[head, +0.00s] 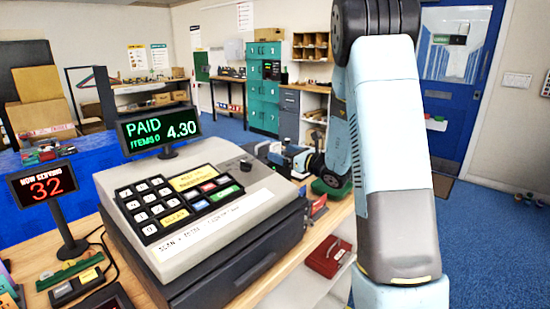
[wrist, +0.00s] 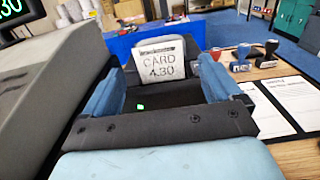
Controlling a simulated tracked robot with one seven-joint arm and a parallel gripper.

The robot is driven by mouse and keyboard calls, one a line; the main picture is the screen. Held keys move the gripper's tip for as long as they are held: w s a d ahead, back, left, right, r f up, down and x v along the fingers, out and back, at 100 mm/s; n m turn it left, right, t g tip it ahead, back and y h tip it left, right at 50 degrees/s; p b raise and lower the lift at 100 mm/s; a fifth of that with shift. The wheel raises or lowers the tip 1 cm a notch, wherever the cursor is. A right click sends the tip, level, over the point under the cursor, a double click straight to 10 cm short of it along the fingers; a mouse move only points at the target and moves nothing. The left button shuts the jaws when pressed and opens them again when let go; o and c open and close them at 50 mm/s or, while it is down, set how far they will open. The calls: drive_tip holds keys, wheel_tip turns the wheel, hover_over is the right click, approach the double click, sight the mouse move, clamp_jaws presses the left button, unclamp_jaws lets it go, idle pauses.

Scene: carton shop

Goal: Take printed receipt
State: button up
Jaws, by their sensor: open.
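The printed receipt (wrist: 161,61) is a white slip reading "CARD 4.30". It stands upright in the wrist view, beyond a dark surface that may be its printer. My gripper (wrist: 158,78) is open, with one blue finger to each side of the slip's line and the slip showing between their far ends. I cannot tell whether either finger touches it. In the head view my gripper (head: 287,158) is low behind the cash register (head: 225,200), at its far right corner. I cannot make out the slip there.
The register's grey body (wrist: 45,85) stands close on my gripper's left in the wrist view. Several stamps (wrist: 241,56) and printed sheets (wrist: 262,112) lie to the right. A "PAID 4.30" display (head: 160,127) stands behind the register. A red box (head: 328,257) sits on a lower shelf.

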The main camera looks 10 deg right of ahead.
drive_tip(key=shift+x, duration=0.85)
drive_tip(key=shift+c, duration=0.4)
drive_tip(key=c, duration=1.1)
